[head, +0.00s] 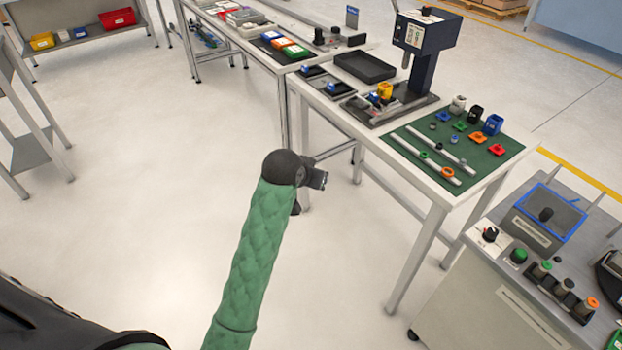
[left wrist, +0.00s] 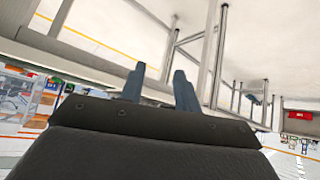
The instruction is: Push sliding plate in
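A dark blue press (head: 424,45) stands on the white table. Under and in front of it is a dark base with a grey plate (head: 361,104), which looks like the sliding plate. A yellow part (head: 385,91) and a small blue part sit at this plate. How far the plate sticks out is too small to tell. My left gripper (head: 317,180), on the green-sleeved arm, is in front of the table's near edge, well apart from the plate. In the left wrist view its two fingers (left wrist: 159,88) are spread with nothing between them. My right gripper is not in view.
A black tray (head: 365,67) lies left of the press. A green mat (head: 465,146) with white rails and small coloured parts lies to its right. A grey cabinet (head: 500,285) with a blue-edged device stands at lower right.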

